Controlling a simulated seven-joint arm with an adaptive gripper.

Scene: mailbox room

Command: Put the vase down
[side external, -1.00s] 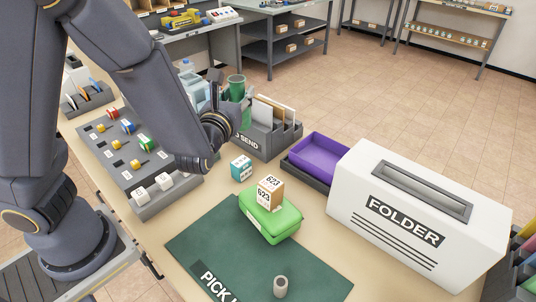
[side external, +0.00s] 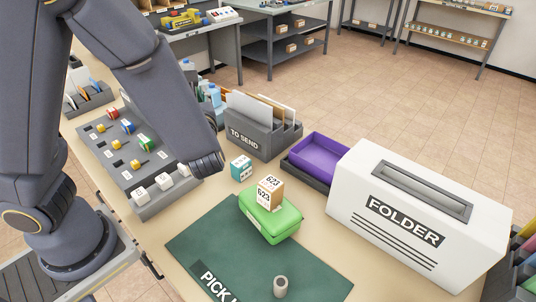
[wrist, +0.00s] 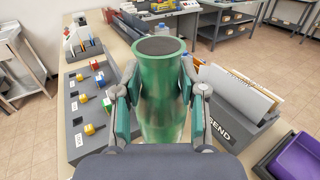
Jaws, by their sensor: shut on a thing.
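The vase (wrist: 163,118) is green, tall and somewhat see-through, with a wide round dark mouth. It stands upright in the wrist view. My gripper (wrist: 160,88) is shut on it, with one finger pressed to each side. In the side external view my forearm hides the gripper and the vase. The vase's base is out of sight behind my wrist, so I cannot tell whether it touches the table.
A grey TO SEND rack (side external: 262,130) with envelopes stands right of my arm. A grey switch panel (side external: 135,160) lies to the left. A teal box (side external: 241,168), a green case (side external: 270,222), a purple tray (side external: 325,155) and a white FOLDER box (side external: 415,215) stand nearby.

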